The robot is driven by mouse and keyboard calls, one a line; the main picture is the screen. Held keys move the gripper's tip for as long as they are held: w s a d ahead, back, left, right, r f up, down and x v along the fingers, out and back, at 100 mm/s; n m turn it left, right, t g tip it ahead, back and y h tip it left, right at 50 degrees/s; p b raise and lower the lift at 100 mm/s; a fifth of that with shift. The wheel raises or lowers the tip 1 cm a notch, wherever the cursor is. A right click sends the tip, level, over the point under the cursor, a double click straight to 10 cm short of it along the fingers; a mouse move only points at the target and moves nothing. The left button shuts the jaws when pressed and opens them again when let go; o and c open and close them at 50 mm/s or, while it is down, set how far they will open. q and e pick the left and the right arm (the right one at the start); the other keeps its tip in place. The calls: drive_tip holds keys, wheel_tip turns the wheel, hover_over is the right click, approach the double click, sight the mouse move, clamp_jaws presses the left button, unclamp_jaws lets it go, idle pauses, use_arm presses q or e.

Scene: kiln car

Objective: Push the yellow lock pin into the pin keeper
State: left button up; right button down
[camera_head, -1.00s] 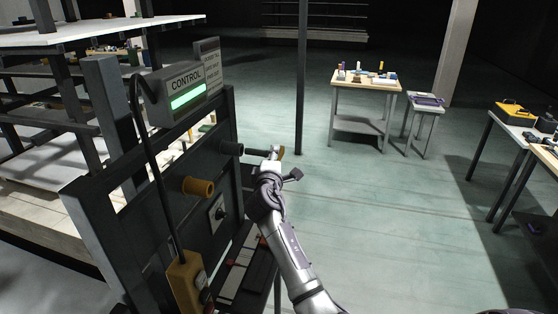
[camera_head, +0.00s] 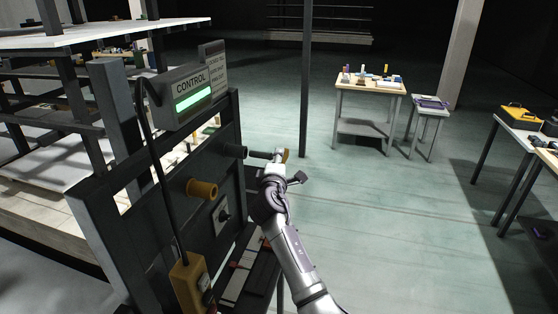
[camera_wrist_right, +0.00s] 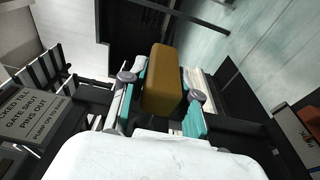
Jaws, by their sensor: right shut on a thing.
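My right gripper (camera_head: 279,158) is at the outer end of a grey rod beside the dark panel (camera_head: 164,237). It is shut on the ochre-yellow block-shaped end of the lock pin (camera_head: 287,155), which shows between the teal finger pads in the right wrist view (camera_wrist_right: 163,82). The rod runs left to a dark round sleeve (camera_head: 234,150) on the panel, seemingly the pin keeper. A length of rod shows outside the sleeve. How deep it sits is hidden. A separate yellow-brown cylinder (camera_head: 202,189) sticks out lower on the panel. My left gripper is not in view.
A control box (camera_head: 185,96) with a green-lit strip tops the panel. A yellow pendant box (camera_head: 188,283) hangs on a cable in front. A dark post (camera_head: 304,80) stands beyond the gripper. Floor is open to the right, before the tables (camera_head: 370,87).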

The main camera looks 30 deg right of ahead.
sight(254, 156)
drive_tip(key=shift+w+a, duration=0.1)
drive_tip(key=shift+w+a+b, duration=1.4)
drive_tip(key=shift+w+b, duration=0.1)
drive_tip(key=shift+w, duration=0.1)
drive_tip(key=shift+w+a+r+b, duration=0.1)
drive_tip(key=shift+w+a+b, duration=0.4)
drive_tip(key=shift+w, duration=0.1)
drive_tip(key=shift+w+a+b, duration=0.45)
drive_tip(key=shift+w+b, duration=0.05)
drive_tip(key=shift+b, duration=0.1)
drive_tip(key=shift+r, duration=0.1)
drive_tip(key=c, duration=1.2)
unclamp_jaws()
drive_tip(key=o, duration=0.4)
drive_tip(key=shift+w+a, duration=0.15)
drive_tip(key=shift+o, duration=1.4)
drive_tip(key=shift+f, duration=0.2)
